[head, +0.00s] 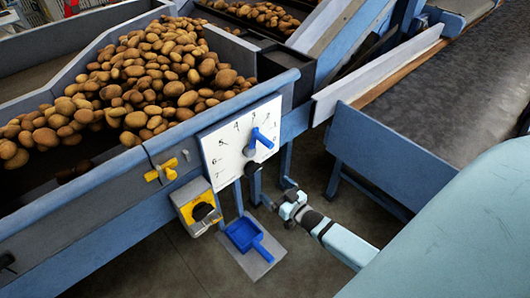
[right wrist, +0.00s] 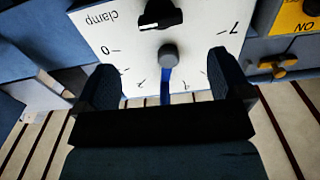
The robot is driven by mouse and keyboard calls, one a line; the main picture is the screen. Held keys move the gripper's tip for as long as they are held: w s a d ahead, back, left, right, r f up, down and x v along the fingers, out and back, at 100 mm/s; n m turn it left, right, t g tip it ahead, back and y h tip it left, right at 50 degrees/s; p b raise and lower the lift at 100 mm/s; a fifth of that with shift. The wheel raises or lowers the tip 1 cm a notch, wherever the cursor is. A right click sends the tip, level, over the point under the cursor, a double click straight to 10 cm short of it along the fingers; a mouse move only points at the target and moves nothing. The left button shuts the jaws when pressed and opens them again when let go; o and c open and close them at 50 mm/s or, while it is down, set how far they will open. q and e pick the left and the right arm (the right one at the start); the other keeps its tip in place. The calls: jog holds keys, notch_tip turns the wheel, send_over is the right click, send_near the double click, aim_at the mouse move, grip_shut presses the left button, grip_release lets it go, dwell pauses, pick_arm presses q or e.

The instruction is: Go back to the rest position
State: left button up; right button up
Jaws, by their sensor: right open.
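A white dial plate (head: 238,150) with numbers hangs on the front of the blue grader. It carries a blue lever (head: 262,138), and a black clamp knob (head: 252,169) sits at its lower edge. In the right wrist view the plate (right wrist: 205,22) appears turned over, with the clamp knob (right wrist: 162,14) at the top and the lever's grey hub (right wrist: 168,56) seen between my fingers. My right gripper (head: 283,197) is open and empty, below and right of the plate and apart from it. It also shows in the right wrist view (right wrist: 162,68). My left gripper is out of view.
Potatoes (head: 150,75) fill the hopper at upper left. A yellow switch box (head: 187,204) and a yellow handle (head: 160,173) are left of the plate. A blue scoop (head: 243,234) lies below. A conveyor belt (head: 425,100) runs at right. Bare floor (head: 310,265) lies below.

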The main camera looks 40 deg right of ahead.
jog(key=shift+s+d, duration=0.1)
jog(key=shift+s, duration=1)
